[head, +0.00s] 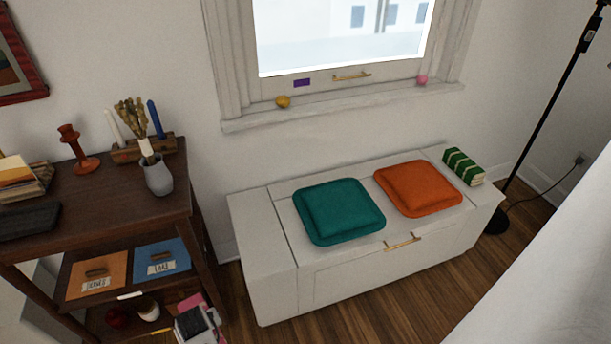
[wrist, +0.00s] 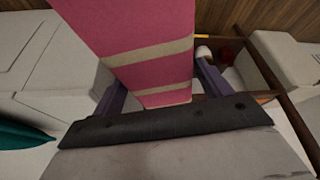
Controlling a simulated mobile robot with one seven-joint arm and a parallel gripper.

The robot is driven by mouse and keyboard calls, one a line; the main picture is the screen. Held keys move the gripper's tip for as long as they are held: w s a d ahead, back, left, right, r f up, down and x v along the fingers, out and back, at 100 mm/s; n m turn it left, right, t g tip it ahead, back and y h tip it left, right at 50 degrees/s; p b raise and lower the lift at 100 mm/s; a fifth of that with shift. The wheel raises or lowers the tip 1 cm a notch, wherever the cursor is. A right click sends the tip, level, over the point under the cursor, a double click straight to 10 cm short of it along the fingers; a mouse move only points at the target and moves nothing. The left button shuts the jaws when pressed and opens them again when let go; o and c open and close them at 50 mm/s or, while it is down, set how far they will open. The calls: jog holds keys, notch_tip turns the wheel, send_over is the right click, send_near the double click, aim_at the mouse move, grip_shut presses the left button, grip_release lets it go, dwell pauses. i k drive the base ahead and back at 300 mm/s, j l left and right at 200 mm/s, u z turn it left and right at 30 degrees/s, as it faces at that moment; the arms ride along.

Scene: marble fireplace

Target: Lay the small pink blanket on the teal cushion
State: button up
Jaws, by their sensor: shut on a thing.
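The small pink blanket (wrist: 140,25) has beige stripes and fills the upper middle of the wrist view. My gripper (wrist: 160,82) is shut on it, with a purple finger on each side. In the head view a bit of the pink blanket (head: 190,302) shows at the bottom edge, beside the cart's lower shelves. The teal cushion (head: 339,210) lies flat on the left-middle of the white bench, with nothing on it. An edge of it shows at the left of the wrist view (wrist: 22,136). My gripper is left of the bench, apart from the cushion.
An orange cushion (head: 418,188) and a green striped bundle (head: 463,167) lie on the white bench (head: 262,262). The dark wooden cart (head: 100,215) stands left, with a grey vase (head: 157,178), candles and holders on top. Orange and blue labelled boxes (head: 162,262) sit below. A black lamp pole (head: 545,120) stands right.

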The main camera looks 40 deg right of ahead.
aim_at(339, 200)
jog(key=j+z, duration=0.1)
jog(key=j, duration=0.75)
jog(key=z, duration=0.95)
jog(key=i+j, duration=0.05)
jog(key=j, duration=0.05)
